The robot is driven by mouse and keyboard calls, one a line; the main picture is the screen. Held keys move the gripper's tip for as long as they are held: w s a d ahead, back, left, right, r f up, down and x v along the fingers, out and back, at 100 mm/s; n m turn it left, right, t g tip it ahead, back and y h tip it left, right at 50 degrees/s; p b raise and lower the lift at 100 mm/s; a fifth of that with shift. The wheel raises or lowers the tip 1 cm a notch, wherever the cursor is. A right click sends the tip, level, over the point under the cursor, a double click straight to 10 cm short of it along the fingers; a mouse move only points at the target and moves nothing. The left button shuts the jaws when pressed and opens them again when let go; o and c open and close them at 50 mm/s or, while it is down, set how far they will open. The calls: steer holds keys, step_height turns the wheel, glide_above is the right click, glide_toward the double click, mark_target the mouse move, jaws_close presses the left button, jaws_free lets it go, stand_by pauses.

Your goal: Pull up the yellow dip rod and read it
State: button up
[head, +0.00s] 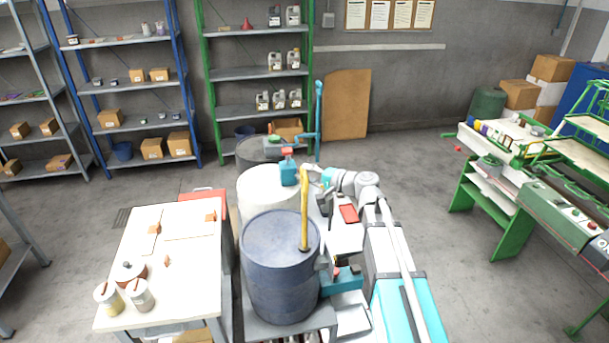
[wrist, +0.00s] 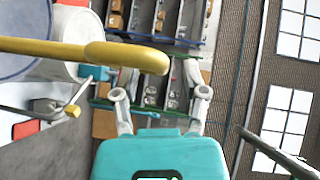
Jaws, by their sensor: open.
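The yellow dip rod (head: 304,210) stands upright at the blue drum (head: 272,275), near the right side of its lid. Its lower part is hidden in the drum. My gripper (head: 313,177) is beside the rod's top end in the head view. In the wrist view the rod (wrist: 45,47) comes in from the left, and its flattened end (wrist: 125,56) overlaps the left fingertip of my open gripper (wrist: 160,72). I cannot tell whether it touches. No marks on the rod can be read.
A white drum (head: 262,187) and a teal pump-like item (head: 289,173) stand behind the blue drum. A white table (head: 180,260) with several pots is to the left. Shelves line the back wall. A green workbench (head: 480,190) is at the right, with open floor before it.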

steer(key=shift+x, duration=0.95)
jaws_close()
